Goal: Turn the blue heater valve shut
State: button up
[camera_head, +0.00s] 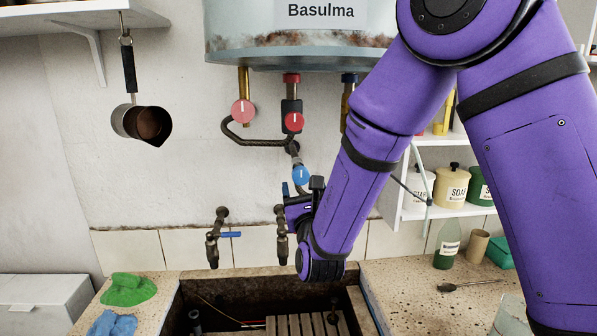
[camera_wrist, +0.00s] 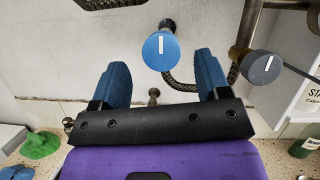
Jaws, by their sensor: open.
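The blue heater valve (camera_head: 300,175) is a round knob with a white line, on the pipework below the heater. In the wrist view the blue valve (camera_wrist: 160,52) faces me with its white line upright. My gripper (camera_wrist: 162,64) is open, with one blue finger to the left and the other to the right of the knob, apart from it and empty between them. In the head view my gripper (camera_head: 297,199) is just below the valve, partly hidden by my purple wrist. How far the fingertips are from the wall cannot be told.
Two red knobs (camera_head: 243,112) (camera_head: 293,122) sit on the pipes above. A grey knob (camera_wrist: 265,68) is right of my gripper in the wrist view. Taps (camera_head: 213,250) stand over the trough (camera_head: 358,305). A pan (camera_head: 122,122) hangs left; a shelf (camera_head: 440,212) holds jars.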

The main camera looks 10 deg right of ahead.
aim_at(301, 177)
jog(key=shift+x, duration=3)
jog(key=c, duration=0.9)
